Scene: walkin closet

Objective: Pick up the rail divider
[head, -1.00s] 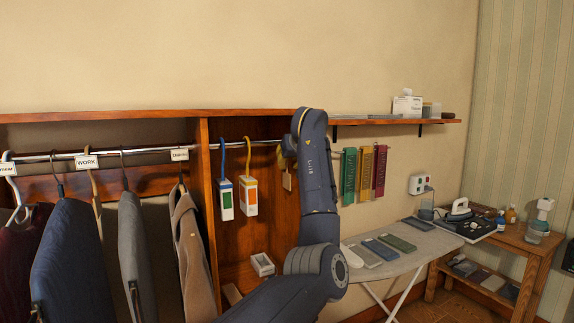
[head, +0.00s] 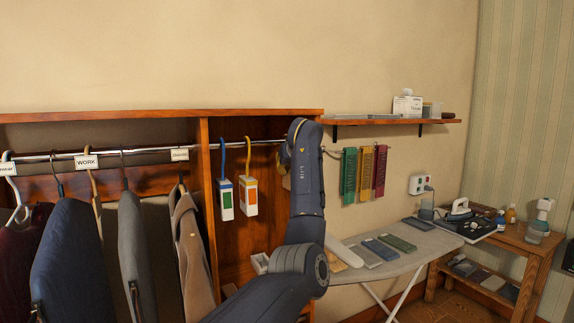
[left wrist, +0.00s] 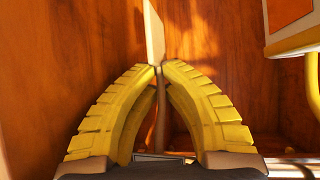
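In the left wrist view, the yellow fingers of my left gripper (left wrist: 159,67) come together at their tips. The lower end of a thin cream plate, which looks like the rail divider (left wrist: 154,34), sits between the tips, seen nearly edge-on. In the head view my left arm (head: 307,185) reaches up to the right end of the closet rail and hides most of the gripper and the plate. Other white label tags, one reading WORK (head: 87,162) and another (head: 180,155), hang on the rail to the left. My right gripper is not in view.
Two white boxes on hooks, one with green (head: 225,200) and one with orange (head: 250,197), hang just left of my arm. Jackets fill the left rail. Coloured strips (head: 365,175) hang at right, above an ironing board (head: 430,240). A wooden upright (head: 208,200) divides the closet.

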